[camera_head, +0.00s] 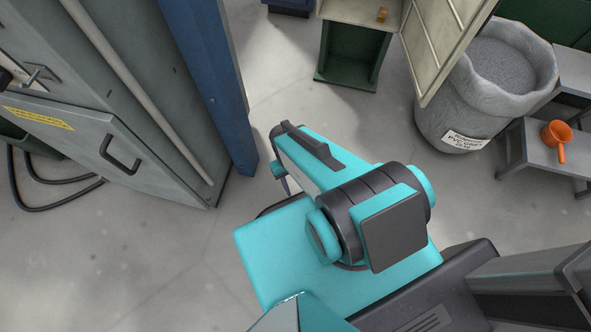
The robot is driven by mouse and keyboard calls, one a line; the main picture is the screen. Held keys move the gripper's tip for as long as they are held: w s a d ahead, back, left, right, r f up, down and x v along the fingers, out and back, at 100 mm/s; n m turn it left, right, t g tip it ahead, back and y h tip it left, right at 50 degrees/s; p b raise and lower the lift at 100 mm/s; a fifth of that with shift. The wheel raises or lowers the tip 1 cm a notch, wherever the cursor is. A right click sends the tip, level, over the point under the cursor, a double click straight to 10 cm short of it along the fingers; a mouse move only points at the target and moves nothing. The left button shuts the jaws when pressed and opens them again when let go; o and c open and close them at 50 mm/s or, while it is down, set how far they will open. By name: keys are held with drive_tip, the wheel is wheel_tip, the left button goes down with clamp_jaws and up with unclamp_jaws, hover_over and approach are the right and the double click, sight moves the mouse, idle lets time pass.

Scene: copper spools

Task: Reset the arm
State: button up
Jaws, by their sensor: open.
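My teal and black arm (318,165) is in the lower middle of the head view. It stands above my teal base (275,255), with a thick black joint and a dark square plate towards the camera. A long teal link runs from this joint up and left. The parts beyond that link's far end are mostly hidden under and behind it. I cannot make out my gripper or its fingers, nor anything held.
A grey cabinet (75,125) and blue post (205,75) stand left. A green-cream cabinet (350,58) with an open door (440,40) holds a small copper-coloured item (382,15). A granule sack (450,105) and stool (535,150) with orange scoop (557,136) stand right.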

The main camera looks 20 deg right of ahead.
wheel_tip(320, 180, up, 15)
drive_tip(key=s+p, duration=0.1)
drive_tip(key=p, duration=1.3)
drive_tip(key=shift+s+a+r+g+p, duration=0.2)
drive_tip(key=shift+g+p, duration=0.15)
drive_tip(key=shift+g, duration=0.05)
drive_tip(key=shift+c, duration=0.6)
drive_tip(key=shift+c, duration=1.2)
